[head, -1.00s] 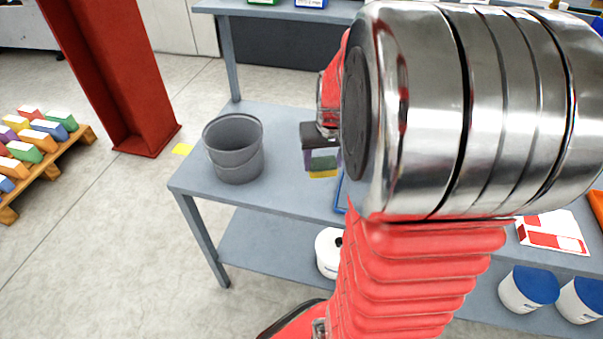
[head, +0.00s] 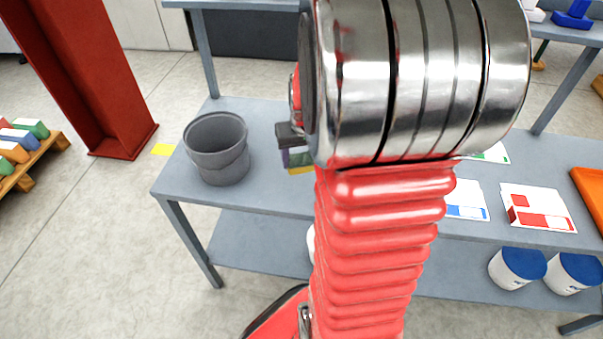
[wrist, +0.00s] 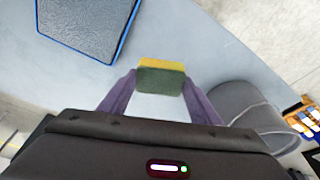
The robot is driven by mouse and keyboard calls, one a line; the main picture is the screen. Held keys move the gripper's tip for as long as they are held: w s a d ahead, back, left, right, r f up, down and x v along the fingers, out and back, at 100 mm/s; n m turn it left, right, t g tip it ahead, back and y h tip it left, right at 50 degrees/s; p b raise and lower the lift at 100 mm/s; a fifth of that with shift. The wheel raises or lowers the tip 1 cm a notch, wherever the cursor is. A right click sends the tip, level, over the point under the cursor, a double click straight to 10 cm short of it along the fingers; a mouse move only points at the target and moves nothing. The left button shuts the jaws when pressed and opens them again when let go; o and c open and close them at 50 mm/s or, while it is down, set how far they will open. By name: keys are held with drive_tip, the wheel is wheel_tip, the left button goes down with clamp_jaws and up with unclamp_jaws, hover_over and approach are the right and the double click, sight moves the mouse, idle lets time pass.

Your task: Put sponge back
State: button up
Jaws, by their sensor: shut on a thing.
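A yellow and dark green sponge (wrist: 160,78) sits between the purple fingertips of my gripper (wrist: 160,86) in the wrist view. My gripper is shut on it. In the head view the sponge (head: 300,163) hangs above the bench, and my arm hides part of the gripper (head: 297,157). A grey bucket (head: 217,150) stands upright on the bench, a little left of the sponge. The bucket also shows at the right of the wrist view (wrist: 245,105).
The blue-grey bench (head: 280,203) has a lower shelf. A blue-edged dark pad (wrist: 85,22) lies on it in the wrist view. Printed cards (head: 537,207) and an orange tray (head: 590,195) are to the right. A red column (head: 85,75) stands left of the bench.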

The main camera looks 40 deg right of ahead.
drive_tip(key=shift+f, duration=1.3)
drive_tip(key=shift+f, duration=1.85)
drive_tip(key=shift+f, duration=0.1)
drive_tip(key=o, duration=1)
drive_tip(key=v, duration=1.2)
